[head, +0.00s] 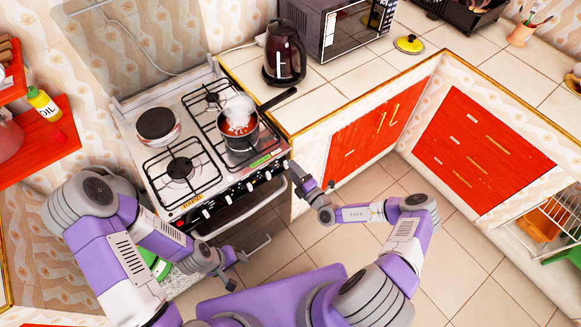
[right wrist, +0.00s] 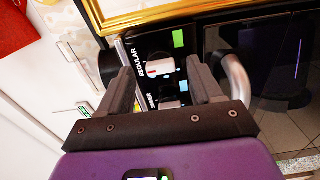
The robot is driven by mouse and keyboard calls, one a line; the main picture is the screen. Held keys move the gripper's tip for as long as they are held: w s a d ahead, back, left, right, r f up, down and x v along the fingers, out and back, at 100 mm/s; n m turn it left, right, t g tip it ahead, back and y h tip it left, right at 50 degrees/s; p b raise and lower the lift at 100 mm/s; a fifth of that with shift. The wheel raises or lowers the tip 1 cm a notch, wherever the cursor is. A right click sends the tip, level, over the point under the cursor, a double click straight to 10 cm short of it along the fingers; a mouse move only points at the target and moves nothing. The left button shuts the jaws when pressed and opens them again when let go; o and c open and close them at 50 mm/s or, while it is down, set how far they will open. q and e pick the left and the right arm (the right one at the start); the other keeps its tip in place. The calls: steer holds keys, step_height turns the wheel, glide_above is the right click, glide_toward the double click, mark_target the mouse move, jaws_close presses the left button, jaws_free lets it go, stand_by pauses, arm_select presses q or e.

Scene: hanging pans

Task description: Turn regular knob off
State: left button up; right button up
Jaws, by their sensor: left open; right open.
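The white gas stove (head: 150,190) stands at the middle left, with a row of knobs along its front panel (head: 235,190). In the right wrist view a whitish knob (right wrist: 160,67) with a red mark sits beside the word REGULAR on the black panel. It lies between the two fingers of my open right gripper (right wrist: 165,80), beyond their tips; contact cannot be told. A second knob (right wrist: 169,104) shows below it, partly hidden by the gripper. In the head view my right gripper (head: 294,171) is at the panel's right end. My left gripper (head: 243,258) is open and empty, in front of the stove.
A steaming pot (head: 238,125) of red food sits on a right burner, its handle reaching over the counter. A dark kettle (head: 284,52) and microwave (head: 345,28) stand behind. The oven handle (right wrist: 237,78) runs close beside my right gripper. Tiled floor (head: 440,255) is clear.

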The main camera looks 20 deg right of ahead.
steer(key=v, duration=0.5)
stand_by(0.4)
